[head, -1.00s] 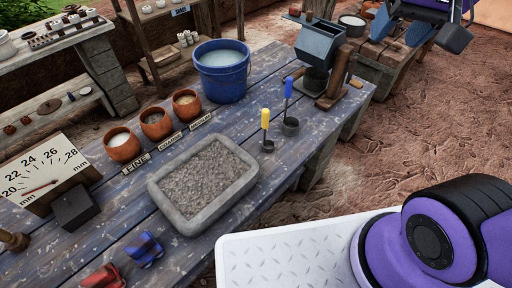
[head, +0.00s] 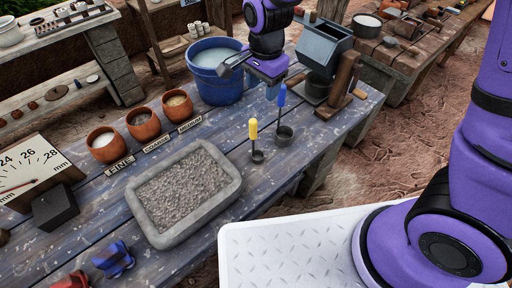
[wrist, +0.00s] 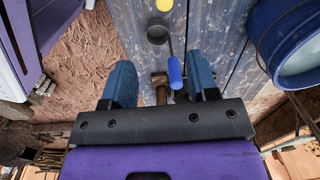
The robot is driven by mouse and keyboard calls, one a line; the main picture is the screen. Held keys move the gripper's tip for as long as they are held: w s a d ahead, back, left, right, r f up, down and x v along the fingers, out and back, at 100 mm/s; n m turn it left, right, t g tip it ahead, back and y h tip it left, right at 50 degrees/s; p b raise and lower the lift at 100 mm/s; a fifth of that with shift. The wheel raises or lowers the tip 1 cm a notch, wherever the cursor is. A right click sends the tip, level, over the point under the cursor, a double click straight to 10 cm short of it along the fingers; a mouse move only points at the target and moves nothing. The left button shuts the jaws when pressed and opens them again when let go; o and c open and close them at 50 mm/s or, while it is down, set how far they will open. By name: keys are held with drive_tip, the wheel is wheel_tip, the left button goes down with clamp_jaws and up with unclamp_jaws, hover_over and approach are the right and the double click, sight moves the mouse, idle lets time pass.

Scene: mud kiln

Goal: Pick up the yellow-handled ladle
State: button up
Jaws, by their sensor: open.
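The yellow-handled ladle (head: 253,130) stands upright on the blue plank table, its small dark cup at the bottom. The blue-handled ladle (head: 282,96), with a larger cup, stands just behind and to its right. My gripper (head: 252,72) is open and empty above the table, behind and above both ladles, beside the blue bucket. In the wrist view the blue handle (wrist: 174,72) shows between my open fingers (wrist: 160,82), though its depth is hard to judge. The yellow handle (wrist: 165,5) is at the top edge there, beyond the fingertips, partly cut off.
The blue bucket (head: 215,88) of pale liquid stands left of my gripper. A grey hopper device (head: 325,45) with wooden parts stands to the right. A stone tray (head: 232,190) of gravel and several clay pots (head: 143,124) lie left. Bare planks surround the ladles.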

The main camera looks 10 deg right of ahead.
sight(253, 120)
drive_tip(key=shift+m, duration=0.5)
drive_tip(key=a+f, duration=0.1)
drive_tip(key=f, duration=0.1)
drive_tip(key=a+f, duration=0.1)
drive_tip(key=shift+s+a+f, duration=0.1)
drive_tip(key=shift+a+f, duration=0.05)
drive_tip(key=shift+f, duration=0.25)
wheel_tip(253, 120, down, 4)
drive_tip(key=shift+f, duration=0.2)
drive_tip(key=shift+a+f, duration=0.15)
drive_tip(key=shift+f, duration=3.05)
clamp_jaws()
